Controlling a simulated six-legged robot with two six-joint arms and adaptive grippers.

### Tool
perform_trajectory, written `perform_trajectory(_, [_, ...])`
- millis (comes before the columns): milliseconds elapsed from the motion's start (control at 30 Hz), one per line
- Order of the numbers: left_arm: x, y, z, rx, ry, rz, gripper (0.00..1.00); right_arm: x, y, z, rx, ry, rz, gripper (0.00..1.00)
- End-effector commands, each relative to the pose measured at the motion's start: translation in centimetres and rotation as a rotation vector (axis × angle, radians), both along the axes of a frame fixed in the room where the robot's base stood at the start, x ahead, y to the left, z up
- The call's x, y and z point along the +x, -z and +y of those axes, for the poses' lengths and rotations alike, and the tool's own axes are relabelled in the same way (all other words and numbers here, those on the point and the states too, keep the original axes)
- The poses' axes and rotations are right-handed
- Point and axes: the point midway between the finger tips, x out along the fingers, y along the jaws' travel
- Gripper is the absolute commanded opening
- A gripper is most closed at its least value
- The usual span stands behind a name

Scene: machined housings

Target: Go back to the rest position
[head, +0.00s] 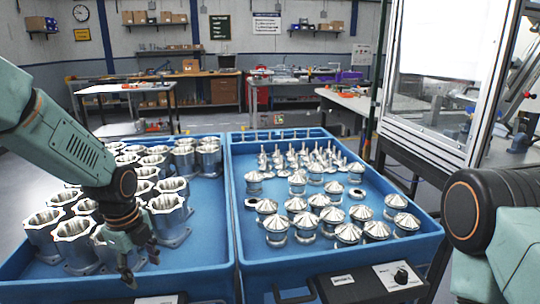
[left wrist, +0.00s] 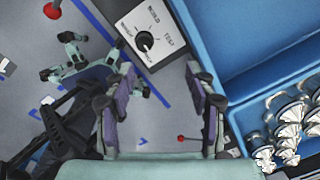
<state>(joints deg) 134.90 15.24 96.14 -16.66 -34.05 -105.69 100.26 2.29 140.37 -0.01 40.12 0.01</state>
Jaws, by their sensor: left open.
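My left gripper (head: 138,272) hangs low over the front of the left blue bin in the head view, fingers pointing down. In the left wrist view its two fingers (left wrist: 158,100) are spread apart with nothing between them. Silver open-topped housings (head: 168,215) stand in the left bin (head: 207,222), close behind and beside the gripper. My right arm (head: 485,225) comes in at the right edge of the head view; I do not make out its gripper.
The right blue bin (head: 262,250) holds several cone-topped metal parts (head: 348,233) and thin stemmed parts. A control panel with a black knob (head: 401,276) is at the front edge. A framed machine enclosure (head: 440,150) stands at right. Workbenches (head: 215,75) line the back.

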Motion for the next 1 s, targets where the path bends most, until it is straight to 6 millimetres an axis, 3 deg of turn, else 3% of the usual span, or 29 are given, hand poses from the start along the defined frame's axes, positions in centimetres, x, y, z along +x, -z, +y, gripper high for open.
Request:
perform_trajectory(133, [1.3, 0.8, -1.2, -0.080, -0.326, -0.113, 0.55, 0.0, 0.0, 0.0, 0.000, 0.000, 0.000, 0.40])
perform_trajectory(267, [1.3, 2.4, -2.6, -0.172, -0.612, -0.180, 0.55, 0.0, 0.1, 0.0, 0.000, 0.000, 0.000, 0.40])
perform_trajectory(367, [0.3, 4.5, -3.8, -0.241, -0.832, -0.200, 0.55, 0.0, 0.2, 0.0, 0.000, 0.000, 0.000, 0.40])
perform_trajectory(533, [-3.2, 9.0, -5.5, -0.350, -1.211, -0.196, 0.55, 0.0, 0.6, 0.0, 0.000, 0.000, 0.000, 0.40])
perform_trajectory(667, [-8.0, 12.9, -6.6, -0.403, -1.506, -0.165, 0.55, 0.0, 1.0, 0.0, 0.000, 0.000, 0.000, 0.40])
perform_trajectory(800, [-15.8, 17.4, -7.4, -0.395, -1.803, -0.114, 0.55, 0.0, 1.5, 0.0, 0.000, 0.000, 0.000, 0.40])
perform_trajectory(1000, [-26.9, 21.0, -7.8, -0.238, -1.940, -0.026, 0.55, 0.0, 2.2, 0.0, 0.000, 0.000, 0.000, 0.40])
